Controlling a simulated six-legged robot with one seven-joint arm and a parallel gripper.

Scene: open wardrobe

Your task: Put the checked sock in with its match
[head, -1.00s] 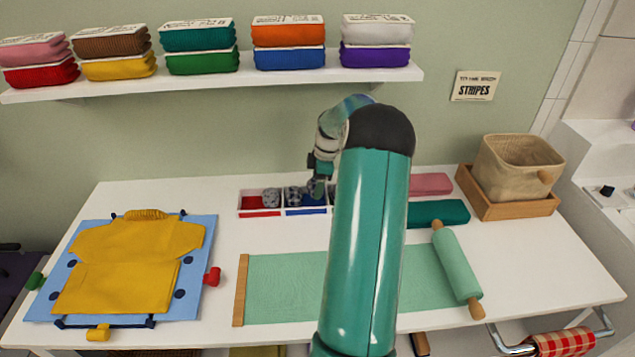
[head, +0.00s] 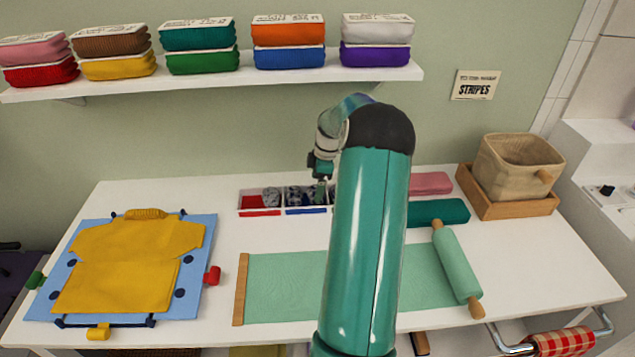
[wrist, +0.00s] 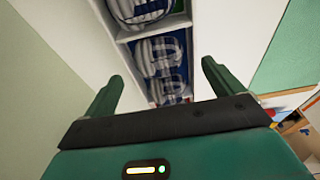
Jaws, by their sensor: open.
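A white divided tray (head: 245,213) stands at the back of the table, with a red-floored compartment at left and a blue-floored one beside it. One rolled grey-blue sock (head: 271,197) lies in the red compartment. Two rolled patterned socks lie together in the blue one: one sock (head: 293,196) and a second sock (head: 311,193). In the wrist view this pair shows as an upper roll (wrist: 158,54) and a lower roll (wrist: 170,90); I cannot tell checks from stripes surely. My gripper (head: 319,190) is above the blue compartment, open and empty, its fingers (wrist: 158,83) apart. My arm hides the tray's right part.
A blue folding board (head: 205,255) with a yellow shirt lies left. A green mat (head: 285,285) and rolling pin (head: 457,265) lie in front. Folded cloths and a basket (head: 515,165) stand right. A shelf (head: 230,80) with folded clothes hangs above. A wall sign reads "STRIPES" (head: 475,86).

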